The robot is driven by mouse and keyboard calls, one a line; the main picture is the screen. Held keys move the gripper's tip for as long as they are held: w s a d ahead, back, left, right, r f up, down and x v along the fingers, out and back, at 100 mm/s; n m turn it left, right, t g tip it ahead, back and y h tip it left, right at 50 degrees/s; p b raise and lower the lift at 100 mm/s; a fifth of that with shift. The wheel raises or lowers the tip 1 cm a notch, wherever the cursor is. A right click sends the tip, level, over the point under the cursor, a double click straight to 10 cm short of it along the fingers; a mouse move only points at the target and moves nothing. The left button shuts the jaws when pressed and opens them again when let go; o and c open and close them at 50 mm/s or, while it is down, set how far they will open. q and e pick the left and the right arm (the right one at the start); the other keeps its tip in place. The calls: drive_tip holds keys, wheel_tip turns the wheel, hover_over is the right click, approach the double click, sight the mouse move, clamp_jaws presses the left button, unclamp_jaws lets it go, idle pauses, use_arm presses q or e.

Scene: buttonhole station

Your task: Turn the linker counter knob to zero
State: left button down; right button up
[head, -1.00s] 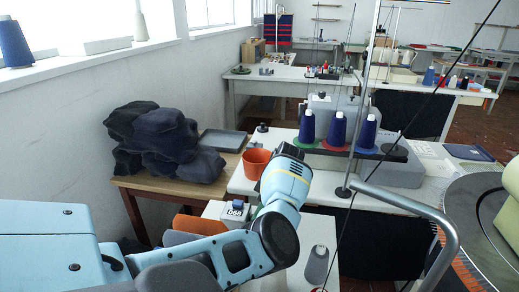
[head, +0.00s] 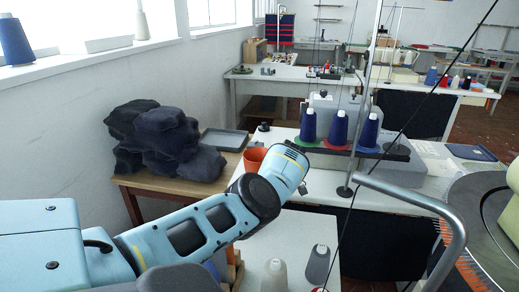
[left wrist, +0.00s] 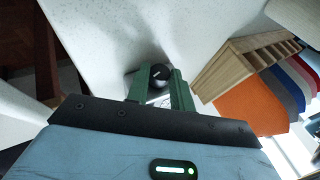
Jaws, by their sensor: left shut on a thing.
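The linker counter knob (left wrist: 159,74) is a small round black knob with a white line across its top, seen in the left wrist view. It sits on a small housing, mostly hidden below the fingers. The green fingers of my left gripper (left wrist: 157,84) stand on both sides of the knob and are shut on it. In the head view the counter's digits are hidden behind my left arm, and the gripper is hidden behind the wrist too. No digits can be read. My right gripper is in neither view.
A wooden rack (left wrist: 232,70) with orange, grey, blue and red pieces stands close to the right in the wrist view. An orange pot (head: 254,158) stands behind my wrist. A metal rail (head: 420,200) curves at right.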

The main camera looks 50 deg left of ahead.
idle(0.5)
use_arm(q)
drive_tip(key=c, duration=1.2)
unclamp_jaws()
drive_tip(key=shift+s+d+r+t+y, duration=0.1)
drive_tip(key=shift+t+y, duration=0.3)
drive_tip(key=shift+t, duration=0.1)
